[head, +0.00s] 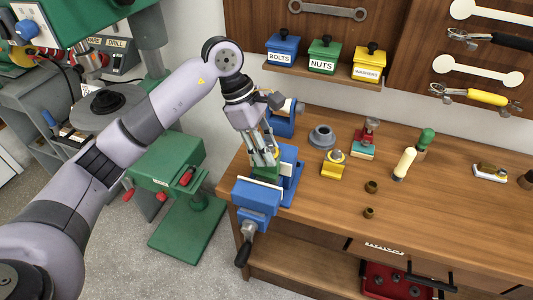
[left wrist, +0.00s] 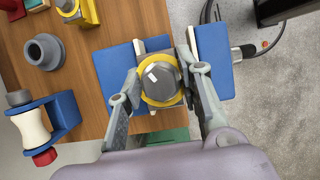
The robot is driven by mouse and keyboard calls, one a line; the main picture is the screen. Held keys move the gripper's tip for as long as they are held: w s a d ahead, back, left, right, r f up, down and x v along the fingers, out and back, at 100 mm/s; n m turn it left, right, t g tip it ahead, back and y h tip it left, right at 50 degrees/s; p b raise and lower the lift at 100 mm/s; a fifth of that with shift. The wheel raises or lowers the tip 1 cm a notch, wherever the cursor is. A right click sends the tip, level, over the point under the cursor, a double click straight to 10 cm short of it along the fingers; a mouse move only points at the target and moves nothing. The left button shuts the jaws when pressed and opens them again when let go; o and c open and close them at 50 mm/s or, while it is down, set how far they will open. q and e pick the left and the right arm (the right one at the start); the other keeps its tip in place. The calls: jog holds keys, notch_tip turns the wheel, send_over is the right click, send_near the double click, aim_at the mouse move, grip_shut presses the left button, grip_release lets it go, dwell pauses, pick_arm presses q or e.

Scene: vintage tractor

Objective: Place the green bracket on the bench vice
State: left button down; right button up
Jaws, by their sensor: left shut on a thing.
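The blue bench vice (head: 256,196) stands at the left front corner of the wooden bench; its blue parts (left wrist: 118,72) also show on both sides of my fingers in the left wrist view. The green bracket (head: 266,172) is at the vice, under my left gripper (head: 264,157), mostly hidden by fingers and vice. My left gripper (left wrist: 162,85) is shut on the bracket, its fingers either side of a round grey top with a yellow ring (left wrist: 161,81). I cannot tell whether the bracket rests on the vice or hangs just above it. My right gripper is out of view.
A green machine (head: 165,165) stands left of the bench.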

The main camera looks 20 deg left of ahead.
pick_arm(q)
notch_tip(320, 180, down, 3)
jog(key=shift+r+p, duration=0.1)
jog(key=shift+p, duration=0.2)
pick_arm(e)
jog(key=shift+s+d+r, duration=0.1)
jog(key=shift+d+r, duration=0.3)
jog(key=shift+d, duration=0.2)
pick_arm(q)
jog(key=shift+f, duration=0.2)
jog(key=c, duration=1.1)
grip_release()
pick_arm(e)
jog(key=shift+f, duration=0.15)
pick_arm(q)
jog(key=shift+r, duration=0.25)
jog(key=b+v, duration=0.4)
jog(key=v, duration=0.7)
jog(key=shift+a+r, duration=0.25)
jog(key=shift+r, duration=0.1)
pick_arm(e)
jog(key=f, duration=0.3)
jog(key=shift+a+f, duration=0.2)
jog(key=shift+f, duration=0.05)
